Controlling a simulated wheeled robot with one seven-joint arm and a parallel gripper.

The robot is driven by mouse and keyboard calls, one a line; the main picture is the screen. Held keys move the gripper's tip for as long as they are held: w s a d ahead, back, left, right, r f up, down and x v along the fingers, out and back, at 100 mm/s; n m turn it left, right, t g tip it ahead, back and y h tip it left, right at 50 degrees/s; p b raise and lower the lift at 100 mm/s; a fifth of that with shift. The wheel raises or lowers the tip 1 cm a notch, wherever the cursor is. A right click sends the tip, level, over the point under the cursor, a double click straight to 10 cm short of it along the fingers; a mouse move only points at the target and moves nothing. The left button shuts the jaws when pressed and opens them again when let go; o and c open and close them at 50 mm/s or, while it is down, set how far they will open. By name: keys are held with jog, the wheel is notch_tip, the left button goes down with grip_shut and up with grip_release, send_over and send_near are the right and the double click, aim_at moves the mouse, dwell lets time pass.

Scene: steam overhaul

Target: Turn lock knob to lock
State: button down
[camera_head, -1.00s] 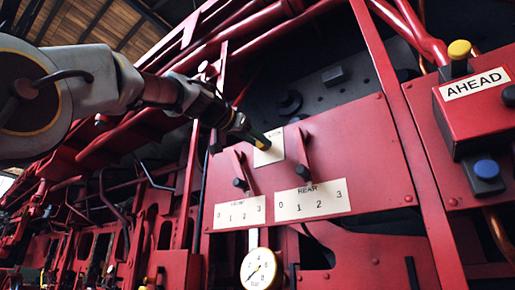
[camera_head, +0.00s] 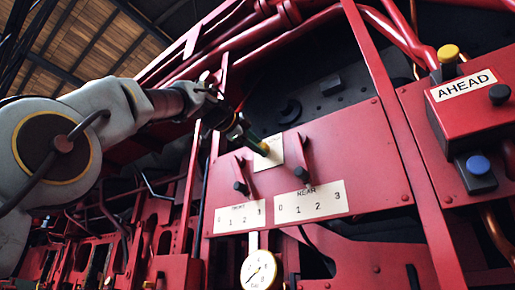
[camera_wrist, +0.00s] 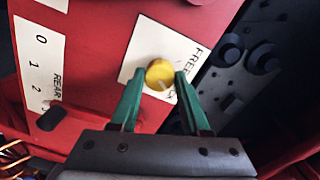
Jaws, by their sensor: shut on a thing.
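The lock knob is a round yellow knob (camera_wrist: 159,73) on a white label plate (camera_wrist: 140,45) fixed to the red panel. The plate reads "FREE" at its right, with other lettering partly hidden. A thin line on the knob points to the lower right in the wrist view. My gripper (camera_wrist: 158,77) has green fingers, one on each side of the knob, shut on it. In the head view my gripper (camera_head: 258,146) reaches from the left to the white plate (camera_head: 274,155), and its tips cover part of the knob.
Below are two levers with black knobs (camera_head: 241,187) over scales marked 0 to 3, one labelled "REAR" (camera_head: 310,202). A round gauge (camera_head: 258,270) hangs lower. At right is a red "AHEAD" box (camera_head: 465,100) with yellow and blue buttons. Red pipes run above.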

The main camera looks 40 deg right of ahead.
jog(key=shift+m, duration=1)
jog(key=shift+c, duration=1.9)
grip_release()
jog(key=b+v, duration=0.5)
jog(key=v, duration=0.5)
jog(key=shift+s+a, duration=0.25)
jog(key=shift+a, duration=0.1)
